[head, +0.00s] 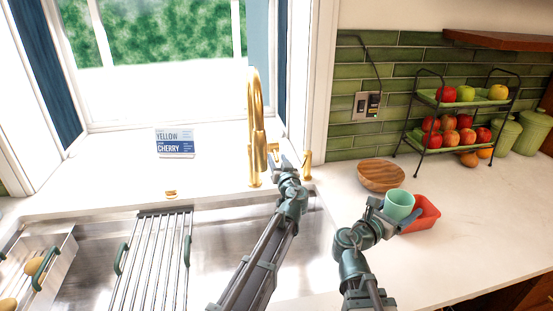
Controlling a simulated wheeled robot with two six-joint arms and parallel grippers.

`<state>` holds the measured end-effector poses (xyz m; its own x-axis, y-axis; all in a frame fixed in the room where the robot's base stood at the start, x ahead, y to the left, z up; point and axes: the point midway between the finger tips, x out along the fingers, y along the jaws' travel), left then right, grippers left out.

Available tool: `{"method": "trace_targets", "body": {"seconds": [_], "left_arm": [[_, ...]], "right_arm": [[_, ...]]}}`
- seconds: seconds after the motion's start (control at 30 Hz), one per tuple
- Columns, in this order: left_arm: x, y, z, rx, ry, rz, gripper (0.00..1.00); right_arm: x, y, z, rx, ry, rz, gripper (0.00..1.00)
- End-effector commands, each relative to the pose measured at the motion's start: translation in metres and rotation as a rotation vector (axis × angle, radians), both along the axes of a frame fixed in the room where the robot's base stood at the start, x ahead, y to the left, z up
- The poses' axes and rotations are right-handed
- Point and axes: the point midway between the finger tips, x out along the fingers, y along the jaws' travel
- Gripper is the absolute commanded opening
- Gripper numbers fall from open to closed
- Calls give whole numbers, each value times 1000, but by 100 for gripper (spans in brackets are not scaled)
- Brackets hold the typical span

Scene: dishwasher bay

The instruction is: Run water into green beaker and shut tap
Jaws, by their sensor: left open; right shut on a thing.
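The green beaker (398,204) is above the counter to the right of the sink. My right gripper (385,208) is shut on it; it looks roughly upright, and its inside is not clear. The gold tap (256,140) rises behind the sink (214,253), its spout curving forward. My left gripper (281,160) is open close to the right side of the tap, by its side handle (273,147). I cannot tell whether it touches the handle. No water stream is visible under the spout.
A two-tier fruit rack (460,110) and green canisters (531,130) stand further right. A drying rack (150,265) spans the sink. A blue-and-white sign (175,143) stands on the sill.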

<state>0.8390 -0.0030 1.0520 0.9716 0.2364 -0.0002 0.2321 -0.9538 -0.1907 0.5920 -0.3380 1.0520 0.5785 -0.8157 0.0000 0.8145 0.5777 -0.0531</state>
Motion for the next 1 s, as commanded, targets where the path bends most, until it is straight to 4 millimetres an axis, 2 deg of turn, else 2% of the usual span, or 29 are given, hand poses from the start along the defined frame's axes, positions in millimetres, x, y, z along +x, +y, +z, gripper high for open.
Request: {"method": "trace_targets", "body": {"seconds": [0.13,0.47,0.73,1.0], "left_arm": [[10,3,0,0,0,1,49],[12,3,0,0,0,0,49],[12,3,0,0,0,0,2],[12,3,0,0,0,0,0]], "right_arm": [[0,0,0,0,0,0,29],[0,0,0,0,0,0,29],[0,0,0,0,0,0,29],[0,0,0,0,0,0,29]]}}
